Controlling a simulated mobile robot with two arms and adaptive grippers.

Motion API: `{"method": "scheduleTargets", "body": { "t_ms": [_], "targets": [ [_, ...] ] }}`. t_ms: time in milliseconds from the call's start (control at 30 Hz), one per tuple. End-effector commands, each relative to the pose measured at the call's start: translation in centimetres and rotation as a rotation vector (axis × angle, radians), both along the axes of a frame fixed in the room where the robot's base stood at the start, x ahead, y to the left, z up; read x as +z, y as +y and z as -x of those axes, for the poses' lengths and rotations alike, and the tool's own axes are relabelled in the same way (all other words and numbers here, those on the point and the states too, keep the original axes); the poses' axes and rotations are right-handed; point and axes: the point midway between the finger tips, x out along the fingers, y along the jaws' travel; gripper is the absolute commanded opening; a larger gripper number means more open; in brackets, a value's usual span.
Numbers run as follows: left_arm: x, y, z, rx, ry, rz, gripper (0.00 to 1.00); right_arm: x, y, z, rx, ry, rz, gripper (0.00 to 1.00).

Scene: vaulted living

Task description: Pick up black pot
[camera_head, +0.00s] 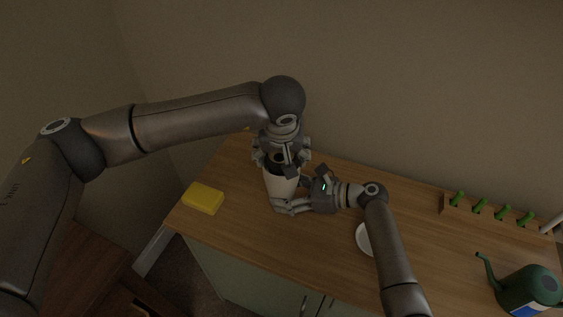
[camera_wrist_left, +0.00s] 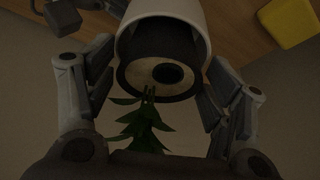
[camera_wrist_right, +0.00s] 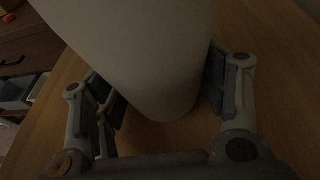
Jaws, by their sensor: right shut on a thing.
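A white cylindrical pot (camera_head: 282,184) stands on the wooden counter with a dark pot (camera_head: 273,166) showing at its top. In the left wrist view the dark pot (camera_wrist_left: 150,50) sits inside the white pot (camera_wrist_left: 165,12), and a green leafy plant (camera_wrist_left: 145,130) shows at its opening. My left gripper (camera_head: 281,155) points down over the pots, open, its fingers apart on either side of the plant and rim. My right gripper (camera_head: 288,199) is shut on the white pot low on its side; the right wrist view shows its fingers flanking the white wall (camera_wrist_right: 150,60).
A yellow sponge-like block (camera_head: 203,198) lies to the left on the counter (camera_head: 330,245). A white saucer (camera_head: 363,239) is partly behind my right arm. A rack with several green items (camera_head: 490,212) and a green watering can (camera_head: 528,289) stand at the right.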

Motion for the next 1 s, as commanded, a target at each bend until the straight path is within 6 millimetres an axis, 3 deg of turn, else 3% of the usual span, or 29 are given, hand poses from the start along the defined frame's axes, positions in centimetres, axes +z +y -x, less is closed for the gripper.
{"method": "scheduleTargets", "body": {
  "t_ms": [33, 300, 567, 1000],
  "targets": [
    [0.0, 0.0, 0.0, 0.000, 0.000, 0.000, 0.63, 0.0, 0.0, 0.0, -0.001, 0.000, 0.001, 0.53],
    [0.1, 0.0, 0.0, 0.000, -0.001, 0.001, 0.31, 0.0, 0.0, 0.0, -0.001, 0.000, 0.000, 0.53],
    [0.6, 0.0, -0.1, 0.001, -0.003, 0.001, 0.31, 0.0, 0.0, 0.0, -0.001, 0.000, 0.000, 0.53],
    [8.4, 0.0, -0.1, 0.001, -0.005, 0.000, 0.31, 0.0, 0.0, 0.0, 0.000, 0.000, 0.001, 0.53]
  ]
}}
